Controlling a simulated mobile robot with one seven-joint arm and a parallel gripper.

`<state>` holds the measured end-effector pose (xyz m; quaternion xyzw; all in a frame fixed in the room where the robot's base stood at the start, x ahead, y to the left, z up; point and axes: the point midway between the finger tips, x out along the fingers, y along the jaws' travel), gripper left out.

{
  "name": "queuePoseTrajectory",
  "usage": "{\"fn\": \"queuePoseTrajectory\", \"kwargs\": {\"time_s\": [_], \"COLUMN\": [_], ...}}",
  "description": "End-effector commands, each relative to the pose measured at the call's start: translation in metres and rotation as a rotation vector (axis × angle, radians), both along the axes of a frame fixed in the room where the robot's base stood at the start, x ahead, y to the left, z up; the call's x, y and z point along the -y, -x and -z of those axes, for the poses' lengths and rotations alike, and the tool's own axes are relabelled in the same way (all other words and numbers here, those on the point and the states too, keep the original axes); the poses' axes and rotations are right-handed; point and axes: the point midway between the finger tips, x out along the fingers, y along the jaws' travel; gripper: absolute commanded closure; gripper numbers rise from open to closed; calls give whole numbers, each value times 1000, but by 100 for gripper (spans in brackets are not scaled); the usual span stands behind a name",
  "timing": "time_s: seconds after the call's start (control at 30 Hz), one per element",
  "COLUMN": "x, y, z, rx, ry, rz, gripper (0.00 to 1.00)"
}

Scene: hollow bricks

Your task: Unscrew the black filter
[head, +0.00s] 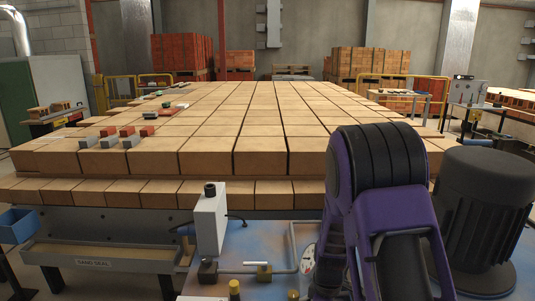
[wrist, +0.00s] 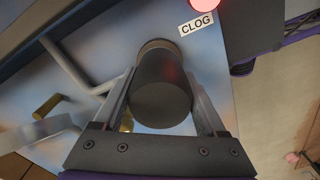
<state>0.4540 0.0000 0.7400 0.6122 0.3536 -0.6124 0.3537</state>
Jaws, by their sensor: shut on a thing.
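The black filter (wrist: 160,98) is a dark cylinder in the middle of the wrist view, its round end towards the camera. A brownish ring shows at its far end, against a blue-grey panel (wrist: 215,90). My gripper (wrist: 160,80) has one finger on each side of the filter and is shut on it. A "CLOG" label (wrist: 196,24) and a lit red lamp (wrist: 207,4) sit on the panel just beyond the filter. In the head view my purple and black arm hides the gripper, and I cannot see the filter there.
A grey pipe (wrist: 70,68) and a brass handle (wrist: 47,107) lie left of the filter. In the head view a large ribbed dark motor (head: 488,215) stands right of my arm. A white box (head: 210,222) stands left. Behind is a wide stack of bricks (head: 255,130).

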Motion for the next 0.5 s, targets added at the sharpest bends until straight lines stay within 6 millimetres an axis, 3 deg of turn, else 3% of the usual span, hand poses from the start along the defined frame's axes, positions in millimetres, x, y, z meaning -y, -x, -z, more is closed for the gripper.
{"fn": "queuePoseTrajectory", "kwargs": {"time_s": [0.5], "x": [0], "y": [0], "z": [-18], "rx": [1], "ry": [0], "rz": [0], "gripper": [88]}}
